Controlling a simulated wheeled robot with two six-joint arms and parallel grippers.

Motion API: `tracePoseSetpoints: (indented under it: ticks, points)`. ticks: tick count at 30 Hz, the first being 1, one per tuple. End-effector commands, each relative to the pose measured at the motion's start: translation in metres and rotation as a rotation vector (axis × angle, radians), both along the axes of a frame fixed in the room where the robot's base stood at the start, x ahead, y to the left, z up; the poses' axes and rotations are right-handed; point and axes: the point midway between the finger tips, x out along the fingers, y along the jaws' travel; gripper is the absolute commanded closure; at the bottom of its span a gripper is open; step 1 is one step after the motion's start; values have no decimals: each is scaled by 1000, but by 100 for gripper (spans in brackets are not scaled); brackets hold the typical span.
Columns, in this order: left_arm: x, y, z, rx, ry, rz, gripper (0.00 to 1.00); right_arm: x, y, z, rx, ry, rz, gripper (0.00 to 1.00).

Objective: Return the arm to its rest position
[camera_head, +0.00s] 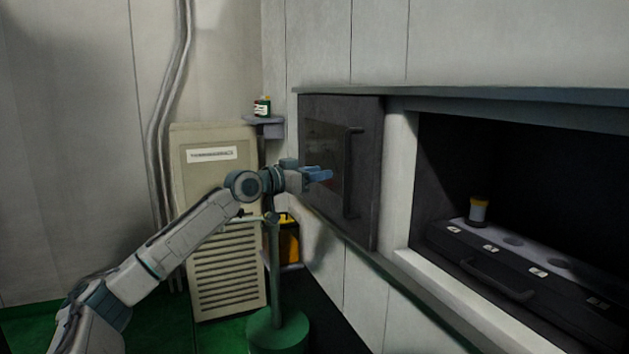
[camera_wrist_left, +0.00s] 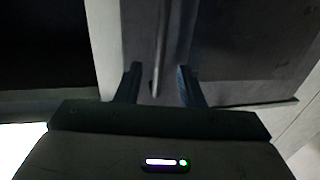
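My left arm reaches in from the lower left of the head view. Its gripper (camera_head: 319,174), with blue fingers, is in front of the dark door (camera_head: 364,215) and to the left of the vertical door handle (camera_head: 353,172). In the left wrist view the gripper (camera_wrist_left: 158,85) has its two fingers apart, with nothing held between them. A thin upright bar, probably the handle (camera_wrist_left: 160,45), shows beyond the gap between the fingers. I cannot tell how far the fingertips are from the door. My right gripper is not in view.
A small bottle (camera_head: 262,107) stands on a wall shelf (camera_head: 265,127). A beige cabinet (camera_head: 228,285) and a green-based stand (camera_head: 278,330) are near my arm.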

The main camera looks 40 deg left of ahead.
Motion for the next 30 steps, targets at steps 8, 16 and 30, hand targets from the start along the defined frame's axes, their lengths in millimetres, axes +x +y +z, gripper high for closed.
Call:
tracePoseSetpoints:
  ticks: [8, 16, 30]
  points:
    - [-5, 0, 0, 0, 1, -1, 65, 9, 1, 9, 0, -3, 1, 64]
    - [-5, 0, 0, 0, 1, -1, 65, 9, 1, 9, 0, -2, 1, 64]
    - [13, 14, -61, -16, 61, 45, 65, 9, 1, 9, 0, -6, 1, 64]
